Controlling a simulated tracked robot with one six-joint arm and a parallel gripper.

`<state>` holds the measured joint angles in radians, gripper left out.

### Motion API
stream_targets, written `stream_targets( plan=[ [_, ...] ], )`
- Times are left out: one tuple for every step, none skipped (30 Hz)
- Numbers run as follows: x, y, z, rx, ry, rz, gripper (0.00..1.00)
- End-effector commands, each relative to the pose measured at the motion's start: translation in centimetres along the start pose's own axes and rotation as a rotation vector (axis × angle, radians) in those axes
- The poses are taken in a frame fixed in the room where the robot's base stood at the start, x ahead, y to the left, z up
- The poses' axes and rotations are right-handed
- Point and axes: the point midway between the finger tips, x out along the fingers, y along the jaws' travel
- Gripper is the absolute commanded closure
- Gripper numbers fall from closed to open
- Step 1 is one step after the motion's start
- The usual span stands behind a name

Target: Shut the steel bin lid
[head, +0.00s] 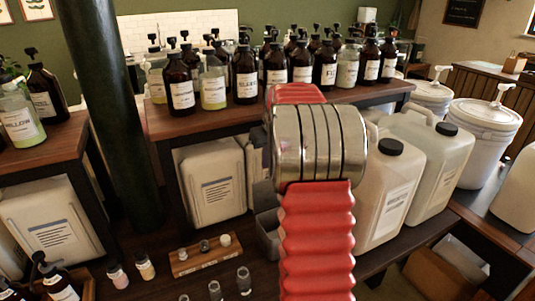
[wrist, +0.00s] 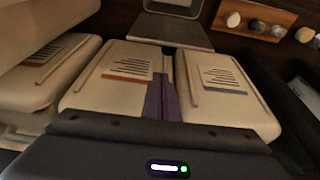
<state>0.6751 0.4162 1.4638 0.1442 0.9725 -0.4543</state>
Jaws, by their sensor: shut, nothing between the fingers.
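A small grey bin (wrist: 172,5) shows at the top edge of the wrist view, cut off by the frame. A flat grey panel (wrist: 170,32), which looks like its lid, lies swung open beside it towards my gripper. In the head view a grey bin (head: 268,235) stands under the bench, largely hidden behind my red arm. My gripper (wrist: 160,78) shows in the wrist view as two dark purple fingers, shut together and empty. It is over the cream canisters, with its tips short of the panel. In the head view my arm hides it.
A wooden block with stoppers (wrist: 255,18) is beside the bin. In the head view, large white jugs (head: 385,190) stand right of my arm, and a bench (head: 160,122) full of brown bottles is behind.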

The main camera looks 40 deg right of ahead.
Motion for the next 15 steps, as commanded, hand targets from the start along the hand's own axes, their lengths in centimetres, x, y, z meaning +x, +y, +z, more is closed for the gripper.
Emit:
stream_targets(
  plan=[
    [0.6,0.0,0.0,0.000,-0.001,0.000,1.00],
    [1.0,0.0,0.0,0.000,-0.001,-0.001,1.00],
    [1.4,0.0,0.0,0.000,-0.002,-0.001,1.00],
    [1.7,0.0,0.0,0.000,-0.002,-0.001,1.00],
    [2.1,0.0,0.0,0.000,-0.001,0.000,1.00],
    [2.2,0.0,0.1,0.000,0.000,0.000,1.00],
    [1.9,0.1,0.4,0.001,0.002,0.001,1.00],
    [1.8,0.1,0.7,0.001,0.001,0.001,1.00],
    [1.6,0.0,1.0,0.001,0.001,0.001,1.00],
    [1.6,0.0,1.2,0.001,0.001,0.001,1.00],
    [1.5,0.0,1.5,0.001,0.001,0.001,1.00],
    [1.4,0.0,1.9,0.001,0.001,0.001,1.00],
    [1.3,0.1,2.1,0.001,0.002,0.001,1.00],
    [1.2,0.1,2.4,0.001,0.002,0.001,1.00],
    [1.1,0.1,2.7,0.001,0.001,0.001,1.00]
  ],
)
